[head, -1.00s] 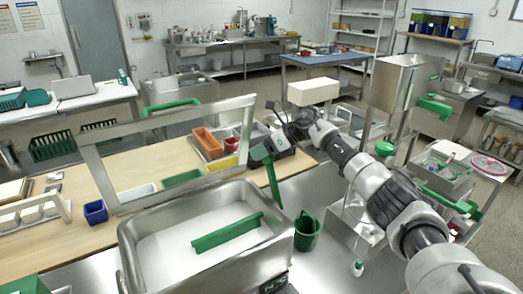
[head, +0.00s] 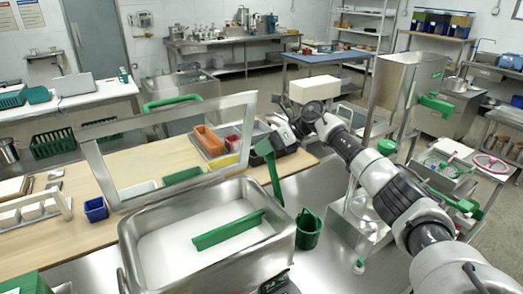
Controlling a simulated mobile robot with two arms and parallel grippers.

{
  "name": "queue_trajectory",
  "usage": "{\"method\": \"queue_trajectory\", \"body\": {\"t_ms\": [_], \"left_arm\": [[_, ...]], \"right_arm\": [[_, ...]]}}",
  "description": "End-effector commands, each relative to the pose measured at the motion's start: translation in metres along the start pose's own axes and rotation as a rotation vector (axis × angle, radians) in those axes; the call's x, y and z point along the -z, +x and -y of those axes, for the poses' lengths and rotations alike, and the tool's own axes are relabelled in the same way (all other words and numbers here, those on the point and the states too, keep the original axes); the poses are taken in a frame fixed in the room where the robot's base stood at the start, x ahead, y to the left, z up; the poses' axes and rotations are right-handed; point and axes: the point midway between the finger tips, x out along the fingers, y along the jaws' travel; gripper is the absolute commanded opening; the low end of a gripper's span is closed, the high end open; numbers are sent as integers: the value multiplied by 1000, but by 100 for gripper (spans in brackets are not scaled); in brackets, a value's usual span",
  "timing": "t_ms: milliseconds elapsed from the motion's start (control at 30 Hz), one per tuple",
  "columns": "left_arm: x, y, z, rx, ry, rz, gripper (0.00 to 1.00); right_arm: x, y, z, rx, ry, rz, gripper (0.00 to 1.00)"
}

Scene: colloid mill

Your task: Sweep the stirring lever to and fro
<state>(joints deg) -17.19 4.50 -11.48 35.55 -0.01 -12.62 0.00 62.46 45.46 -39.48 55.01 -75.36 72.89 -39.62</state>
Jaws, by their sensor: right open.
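A green lever (head: 271,168) stands upright, slightly tilted, at the back right corner of a steel basin (head: 283,245). A green bar (head: 228,230) lies across the white contents of the basin; I cannot tell whether it is joined to the lever. My right gripper (head: 284,106) is open above and behind the lever's top, apart from it in the picture. Its fingertips are small and dark against the background. My left gripper is not in view.
A steel frame (head: 95,165) stands upright behind the basin. A green bucket (head: 308,230) is right of the basin, below my right arm. A tray with orange and red containers (head: 209,140) sits behind.

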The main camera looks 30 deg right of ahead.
Motion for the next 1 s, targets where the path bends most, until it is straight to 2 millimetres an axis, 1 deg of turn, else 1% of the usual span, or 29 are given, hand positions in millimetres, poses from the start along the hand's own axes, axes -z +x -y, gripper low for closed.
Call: {"method": "queue_trajectory", "body": {"t_ms": [33, 200, 300, 433, 600, 1000], "left_arm": [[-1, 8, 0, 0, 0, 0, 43], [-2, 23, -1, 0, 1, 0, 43], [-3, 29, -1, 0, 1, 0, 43], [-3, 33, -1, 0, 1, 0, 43], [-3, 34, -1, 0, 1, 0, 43], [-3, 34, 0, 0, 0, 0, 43]], "right_arm": [[3, -9, 2, 4, -2, 3, 62], [2, -44, 2, 5, -2, 3, 62], [2, -63, 2, 3, -1, 3, 62], [1, -80, 1, 1, -1, 1, 62], [0, -90, 1, 0, 0, 1, 62], [0, -91, 1, 0, 1, 0, 62]]}}
